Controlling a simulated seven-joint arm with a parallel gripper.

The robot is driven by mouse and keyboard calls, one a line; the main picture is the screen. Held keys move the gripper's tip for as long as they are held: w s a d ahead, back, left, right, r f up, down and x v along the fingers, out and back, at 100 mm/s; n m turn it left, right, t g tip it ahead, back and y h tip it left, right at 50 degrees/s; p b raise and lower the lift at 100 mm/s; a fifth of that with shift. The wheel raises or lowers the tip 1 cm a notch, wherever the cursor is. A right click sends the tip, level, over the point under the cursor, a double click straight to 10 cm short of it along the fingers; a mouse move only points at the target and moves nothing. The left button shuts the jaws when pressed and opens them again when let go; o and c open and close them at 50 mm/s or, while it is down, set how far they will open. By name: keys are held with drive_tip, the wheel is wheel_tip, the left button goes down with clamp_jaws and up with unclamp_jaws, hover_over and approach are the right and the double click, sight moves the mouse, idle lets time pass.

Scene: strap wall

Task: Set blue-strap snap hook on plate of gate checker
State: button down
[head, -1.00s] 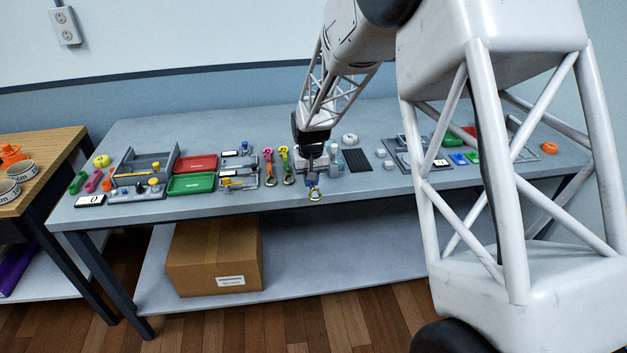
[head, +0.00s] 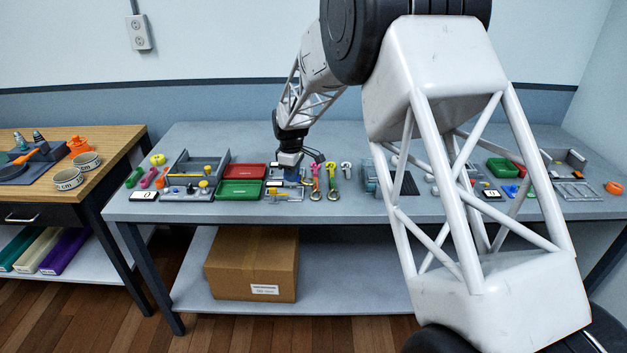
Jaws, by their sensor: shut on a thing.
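My gripper (head: 289,165) is over the grey fixtures right of the red and green trays, shut on the blue-strap snap hook. Its blue strap (head: 293,177) shows just below the jaws; its metal hook is small and partly hidden, and I cannot tell whether it touches anything. The gate checker appears to be the grey fixture with a yellow part (head: 278,191) under and beside my gripper. My gripper covers part of it, and its plate cannot be made out.
The red tray (head: 245,171) and green tray (head: 240,190) are to the left. A pale hook-shaped thing (head: 346,168) is farther right. My arm hides part of the table's right side.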

drive_tip(key=a+n, duration=0.1)
drive_tip(key=a, duration=0.1)
drive_tip(key=w+a+n, duration=0.1)
drive_tip(key=a+n, duration=0.1)
drive_tip(key=a, duration=0.1)
drive_tip(key=shift+w+a+r, duration=0.2)
drive_tip(key=shift+a, duration=0.1)
drive_tip(key=shift+f, duration=0.25)
drive_tip(key=shift+f, duration=2.85)
drive_tip(key=shift+f, duration=0.25)
drive_tip(key=c, duration=0.9)
unclamp_jaws()
